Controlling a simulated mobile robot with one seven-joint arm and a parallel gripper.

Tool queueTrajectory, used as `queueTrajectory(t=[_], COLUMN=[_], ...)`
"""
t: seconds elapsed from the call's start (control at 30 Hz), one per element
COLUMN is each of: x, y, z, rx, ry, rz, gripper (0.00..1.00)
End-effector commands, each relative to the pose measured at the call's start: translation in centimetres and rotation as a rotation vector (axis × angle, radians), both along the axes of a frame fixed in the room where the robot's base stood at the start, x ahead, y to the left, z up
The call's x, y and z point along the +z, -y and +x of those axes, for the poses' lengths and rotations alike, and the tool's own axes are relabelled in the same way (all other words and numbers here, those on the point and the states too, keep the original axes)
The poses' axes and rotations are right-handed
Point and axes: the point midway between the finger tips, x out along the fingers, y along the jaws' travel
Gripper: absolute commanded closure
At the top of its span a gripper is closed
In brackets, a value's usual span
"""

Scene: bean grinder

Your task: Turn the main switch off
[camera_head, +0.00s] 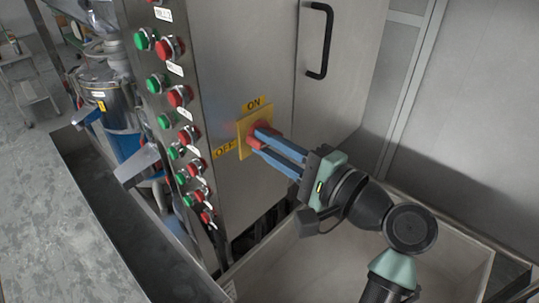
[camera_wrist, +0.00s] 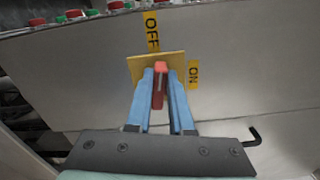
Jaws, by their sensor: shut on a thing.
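The main switch is a red handle (camera_head: 252,128) on a yellow plate (camera_head: 242,146) on the cabinet's steel side. An ON label (camera_head: 253,104) is above the plate and an OFF label (camera_head: 224,149) is at its lower left. My gripper (camera_head: 264,139) is shut on the red handle, with a blue finger on each side. In the wrist view the handle (camera_wrist: 159,88) stands between the fingers, its bright end toward the OFF label (camera_wrist: 152,31). The ON label (camera_wrist: 194,75) is to the right there. The fingers hide part of the handle.
Several green and red push buttons (camera_head: 172,47) line the cabinet's left face. A black door handle (camera_head: 326,40) is at the upper right. A pale bin (camera_head: 470,262) lies below my arm. A metal counter (camera_head: 55,225) is at the left.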

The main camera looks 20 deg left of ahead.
Motion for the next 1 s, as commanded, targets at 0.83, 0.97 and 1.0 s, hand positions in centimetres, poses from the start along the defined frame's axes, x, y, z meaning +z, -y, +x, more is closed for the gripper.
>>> queueTrajectory(t=[0.83, 0.97, 1.0], x=[-0.48, -0.49, -0.49], y=[-0.02, -0.02, -0.02], z=[-0.07, -0.07, -0.07], rx=[0.001, 0.001, 0.001], ry=[0.218, 0.218, 0.218], rz=[-0.081, -0.081, -0.081], gripper=[1.0, 1.0, 0.78])
